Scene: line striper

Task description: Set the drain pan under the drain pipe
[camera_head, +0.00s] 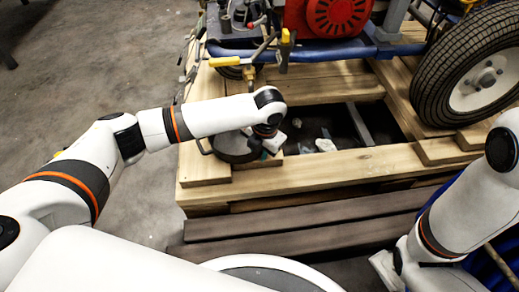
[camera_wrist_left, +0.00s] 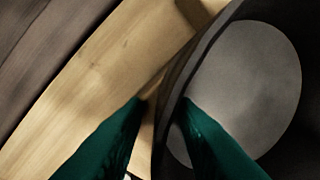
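The drain pan (camera_head: 233,150) is a dark, round, shallow pan with a lighter grey bottom. It rests on the wooden pallet's front left part, partly hidden by my left arm. My left gripper (camera_wrist_left: 162,101) has green fingers on both sides of the pan's rim, one outside and one inside over the pan (camera_wrist_left: 245,80). A narrow strip of wood shows between the outer finger and the rim. In the head view the left gripper (camera_head: 272,143) is mostly hidden under its wrist. A brass fitting (camera_head: 249,74), possibly the drain pipe, hangs below the machine behind the pan. My right gripper's fingers are not visible.
The machine's blue frame (camera_head: 320,50), red engine (camera_head: 328,16) and black tyre (camera_head: 470,65) stand above the pallet (camera_head: 330,165). A dark opening (camera_head: 345,125) with pale debris lies right of the pan. Yellow-handled valve (camera_head: 224,61) and hoses crowd the space behind.

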